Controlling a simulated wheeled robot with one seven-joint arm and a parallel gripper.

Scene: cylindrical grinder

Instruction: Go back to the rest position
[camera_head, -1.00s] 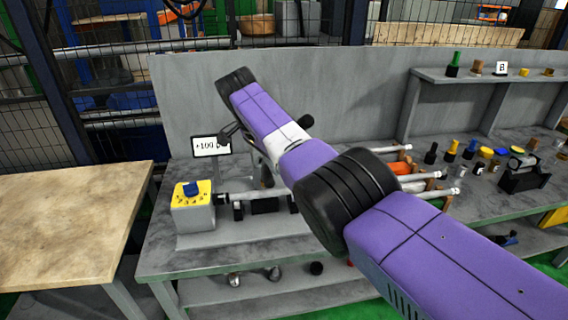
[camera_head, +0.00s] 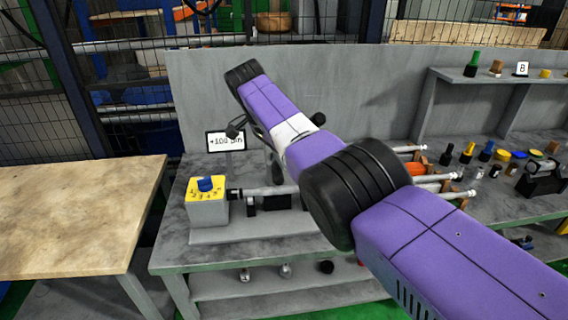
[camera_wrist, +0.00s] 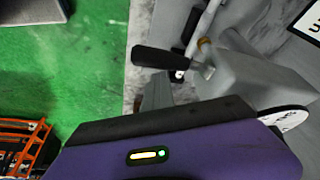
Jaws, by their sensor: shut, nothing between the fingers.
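My gripper (camera_wrist: 158,88) shows in the wrist view as a short grey tip past the black edge of my purple housing. It is shut and holds nothing. Close to it is a black handle (camera_wrist: 150,58) on a grey machine body (camera_wrist: 255,75); I cannot tell whether they touch. In the head view my purple arm reaches over the bench from the lower right, and my gripper is not clearly visible there. The grinder's grey box with a yellow top and blue knob (camera_head: 206,187) stands left of my arm. My arm hides part of the grinder behind it.
A small display (camera_head: 225,141) stands behind the grinder. A wooden-topped table (camera_head: 70,215) is at the left, with a gap before the grey bench (camera_head: 175,254). Bottles and small parts fill the right side. A shelf (camera_head: 450,76) holds more. Green floor (camera_wrist: 75,75) shows below.

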